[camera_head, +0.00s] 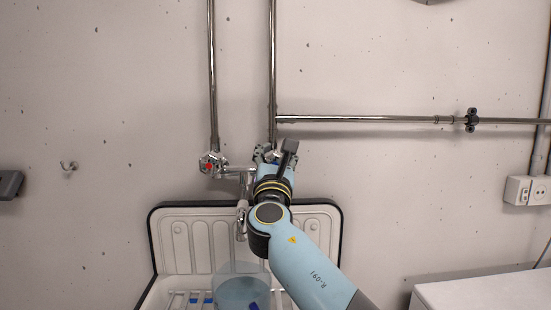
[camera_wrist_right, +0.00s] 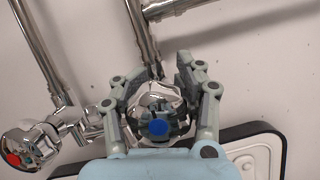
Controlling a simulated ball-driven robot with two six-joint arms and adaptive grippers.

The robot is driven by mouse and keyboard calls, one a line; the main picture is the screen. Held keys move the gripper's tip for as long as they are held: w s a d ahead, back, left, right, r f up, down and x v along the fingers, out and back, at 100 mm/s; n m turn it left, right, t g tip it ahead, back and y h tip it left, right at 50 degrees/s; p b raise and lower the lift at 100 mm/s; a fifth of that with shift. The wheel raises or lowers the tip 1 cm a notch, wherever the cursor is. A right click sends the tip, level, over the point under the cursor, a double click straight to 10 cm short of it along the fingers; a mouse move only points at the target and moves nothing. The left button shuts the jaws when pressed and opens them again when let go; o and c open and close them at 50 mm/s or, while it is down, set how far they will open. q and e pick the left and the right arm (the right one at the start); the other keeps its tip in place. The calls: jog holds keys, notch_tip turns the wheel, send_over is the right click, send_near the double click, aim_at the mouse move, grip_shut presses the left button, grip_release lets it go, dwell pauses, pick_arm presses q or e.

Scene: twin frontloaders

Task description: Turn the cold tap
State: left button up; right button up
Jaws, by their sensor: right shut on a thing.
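The cold tap (camera_wrist_right: 160,112) is a chrome knob with a blue centre, seen in the right wrist view. My right gripper (camera_wrist_right: 160,90) has its fingers on both sides of this knob and is shut on it. In the head view my right gripper (camera_head: 274,155) is at the wall, and its wrist hides most of the cold tap. The hot tap, with a red centre, is left of it in the head view (camera_head: 209,165) and in the right wrist view (camera_wrist_right: 28,146). The chrome spout (camera_head: 241,215) hangs between the taps. My left gripper is not in view.
A white sink (camera_head: 185,240) with a dark rim is below the taps, with a clear bluish container (camera_head: 238,290) in it. Chrome pipes (camera_head: 212,80) run up the wall. A horizontal pipe (camera_head: 370,119) runs right. A white surface (camera_head: 490,292) is at lower right.

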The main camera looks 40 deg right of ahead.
jog(key=o, duration=1.2)
jog(key=shift+a+f, duration=0.1)
jog(key=v, duration=0.7)
jog(key=shift+s+a, duration=0.1)
jog(key=shift+s, duration=0.05)
